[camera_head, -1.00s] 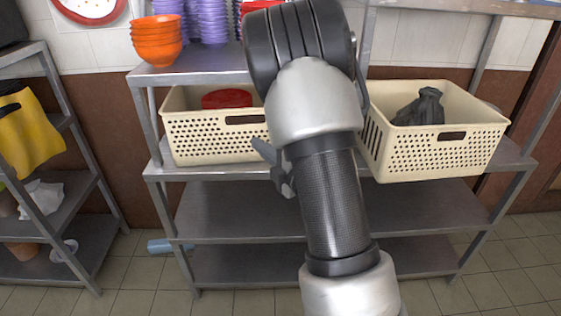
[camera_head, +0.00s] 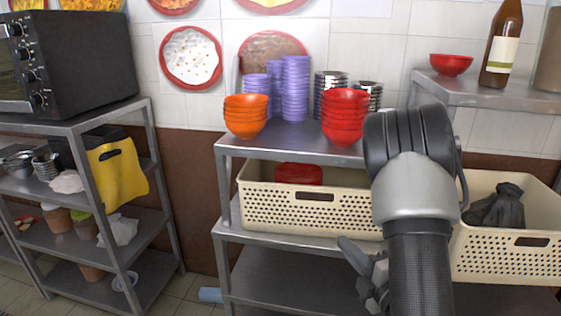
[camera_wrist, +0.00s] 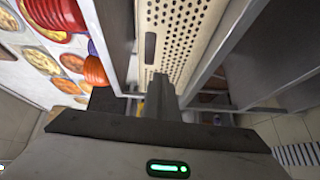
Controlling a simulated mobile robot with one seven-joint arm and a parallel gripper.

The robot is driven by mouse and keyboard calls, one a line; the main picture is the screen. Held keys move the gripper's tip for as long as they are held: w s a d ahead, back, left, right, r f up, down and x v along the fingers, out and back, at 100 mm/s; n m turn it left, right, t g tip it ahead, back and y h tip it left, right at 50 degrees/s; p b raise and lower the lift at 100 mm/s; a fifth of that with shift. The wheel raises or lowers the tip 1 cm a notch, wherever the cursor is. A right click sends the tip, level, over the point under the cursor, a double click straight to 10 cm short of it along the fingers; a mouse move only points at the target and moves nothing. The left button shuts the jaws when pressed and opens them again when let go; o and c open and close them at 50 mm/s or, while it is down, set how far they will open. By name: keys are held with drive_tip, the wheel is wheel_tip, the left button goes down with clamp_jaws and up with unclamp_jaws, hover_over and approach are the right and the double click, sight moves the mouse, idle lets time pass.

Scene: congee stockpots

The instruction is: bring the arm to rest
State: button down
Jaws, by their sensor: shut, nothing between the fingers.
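My gripper (camera_head: 362,262) shows in the head view at the left side of my raised arm, in front of the steel shelf rack. It is partly hidden by the arm. In the wrist view my gripper (camera_wrist: 160,82) has its fingers together with nothing between them. It is in front of the perforated side of a cream basket (camera_wrist: 178,35); I cannot tell how far apart they are.
The rack bears a left cream basket (camera_head: 300,212) with a red item, and a right cream basket (camera_head: 510,255) with a dark bag. Orange bowls (camera_head: 246,118), purple cups (camera_head: 295,88) and red bowls (camera_head: 345,118) stand above. A left shelf (camera_head: 150,225) holds a microwave (camera_head: 75,62).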

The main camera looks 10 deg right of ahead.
wheel_tip(320, 180, up, 9)
drive_tip(key=w+d+m+g+h, duration=0.15)
drive_tip(key=m+g+h, duration=0.4)
drive_tip(key=m, duration=0.65)
drive_tip(key=s+a+r+m+g, duration=0.2)
drive_tip(key=s+a+m, duration=0.1)
drive_tip(key=s, duration=0.5)
drive_tip(key=s+a+r+m+g, duration=0.1)
drive_tip(key=s+a+m+g, duration=0.15)
drive_tip(key=s, duration=0.45)
drive_tip(key=s+a+r+m+g, duration=0.1)
drive_tip(key=s+a+r+m, duration=0.2)
drive_tip(key=s, duration=0.5)
wheel_tip(320, 180, up, 17)
drive_tip(key=p, duration=1.8)
drive_tip(key=shift+w+a+r+y+p, duration=0.15)
drive_tip(key=shift+a+r+y+p, duration=0.05)
drive_tip(key=shift+a+y+p, duration=0.15)
